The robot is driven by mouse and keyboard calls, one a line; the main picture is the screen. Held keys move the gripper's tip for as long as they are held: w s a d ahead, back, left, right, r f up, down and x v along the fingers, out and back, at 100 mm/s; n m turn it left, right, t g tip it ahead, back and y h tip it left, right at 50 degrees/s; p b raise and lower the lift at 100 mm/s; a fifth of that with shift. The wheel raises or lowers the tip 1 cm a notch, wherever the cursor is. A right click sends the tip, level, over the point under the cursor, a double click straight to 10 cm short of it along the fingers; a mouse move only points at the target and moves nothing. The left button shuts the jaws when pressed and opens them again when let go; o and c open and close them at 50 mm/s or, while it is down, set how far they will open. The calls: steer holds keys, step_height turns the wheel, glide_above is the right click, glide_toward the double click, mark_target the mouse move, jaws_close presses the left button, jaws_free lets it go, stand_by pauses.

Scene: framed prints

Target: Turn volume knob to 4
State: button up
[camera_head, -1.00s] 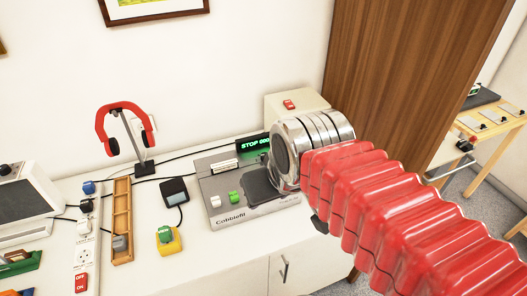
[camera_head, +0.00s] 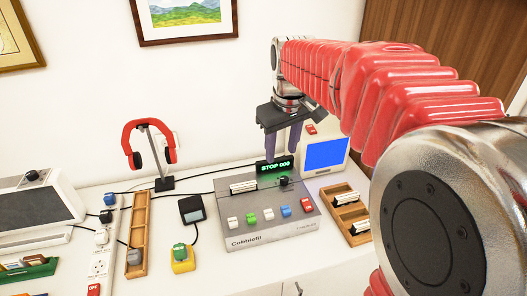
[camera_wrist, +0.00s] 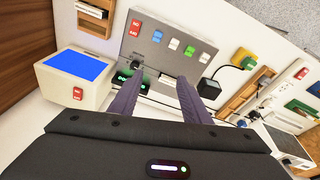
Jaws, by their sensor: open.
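The grey Cobbiehl device (camera_head: 270,238) stands on the white counter. A black knob (camera_head: 284,181) sits on its upper right, just below the green display reading "STOP 000" (camera_head: 274,169). I cannot read any scale around the knob. My gripper (camera_head: 282,150) hangs above the back of the device with dark fingers pointing down, open and empty. In the wrist view the two fingers (camera_wrist: 157,92) reach toward the device, apart from each other. The knob (camera_wrist: 137,62) shows ahead of the fingertip on the left side, and nothing is between the fingers.
Coloured buttons (camera_head: 269,215) line the device's front. A blue-screened box (camera_head: 325,155) stands behind right, and a wooden tray (camera_head: 347,213) lies to the right.

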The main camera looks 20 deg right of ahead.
steer(key=w+d+f+n+g, duration=0.1)
steer(key=w+d+f, duration=0.3)
steer(key=w, duration=0.4)
steer(key=n+g, duration=0.1)
glide_above(284, 178)
step_height(284, 178, down, 6)
steer(key=shift+f, duration=0.15)
steer(key=shift+f, duration=0.15)
step_height(284, 178, down, 14)
steer(key=shift+r, duration=0.2)
steer(key=shift+c, duration=0.3)
steer(key=c, duration=0.9)
steer(key=shift+a, duration=0.25)
steer(key=shift+c, duration=0.4)
steer(key=shift+d, duration=0.2)
